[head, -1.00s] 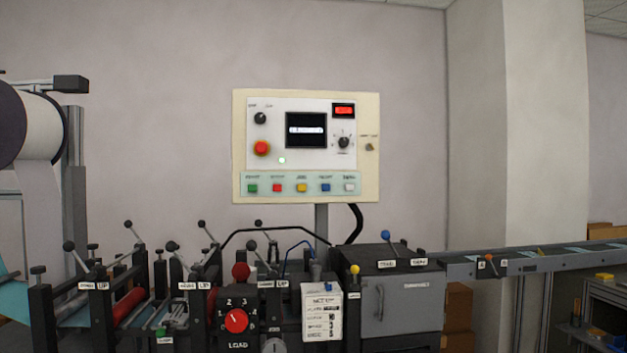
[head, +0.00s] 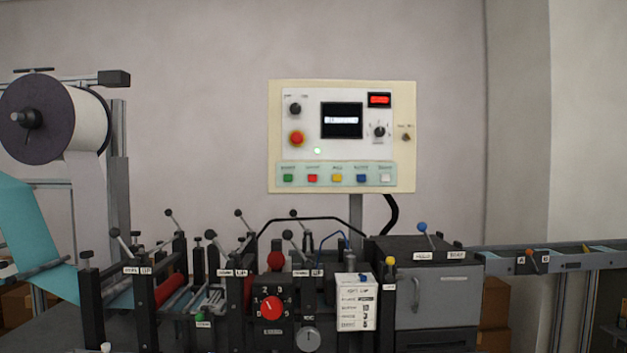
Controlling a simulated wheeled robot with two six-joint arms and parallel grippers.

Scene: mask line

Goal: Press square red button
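The square red button (head: 312,178) sits in a row of small coloured square buttons along the bottom of the cream control panel (head: 342,185). It lies between a green button (head: 288,178) on its left and a yellow button (head: 337,178) on its right. A round red knob-like button (head: 296,138) is higher on the panel. A red lit rectangular display (head: 379,100) is at the panel's top right. Neither of my grippers shows in the head view.
Below the panel stands a machine with black posts, levers and rollers, and a red dial (head: 271,306). A grey cabinet (head: 432,290) is right of it, with a conveyor rail (head: 560,258) beyond. A large roll (head: 55,120) hangs at the left. The wall around the panel is bare.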

